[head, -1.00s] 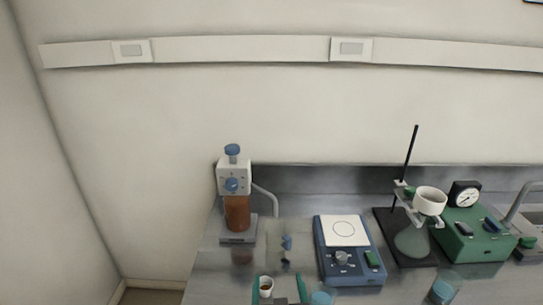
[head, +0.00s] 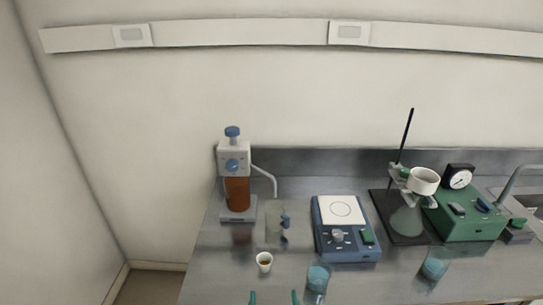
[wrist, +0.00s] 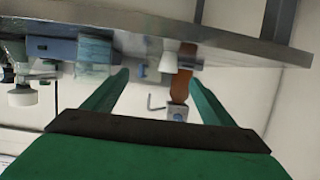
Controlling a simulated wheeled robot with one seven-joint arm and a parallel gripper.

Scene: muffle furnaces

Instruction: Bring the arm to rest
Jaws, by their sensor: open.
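My gripper (head: 273,298) shows only as two green fingertips at the bottom edge of the head view. In the wrist view my gripper (wrist: 160,82) has its two green fingers spread wide apart with nothing between them that it holds. The wrist picture is upside down, with the bench along its top. In the head view a small white cup (head: 264,262) with brown contents stands on the bench just beyond the fingertips, apart from them. The rest of my arm is out of the head view.
The air above the bench is clear.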

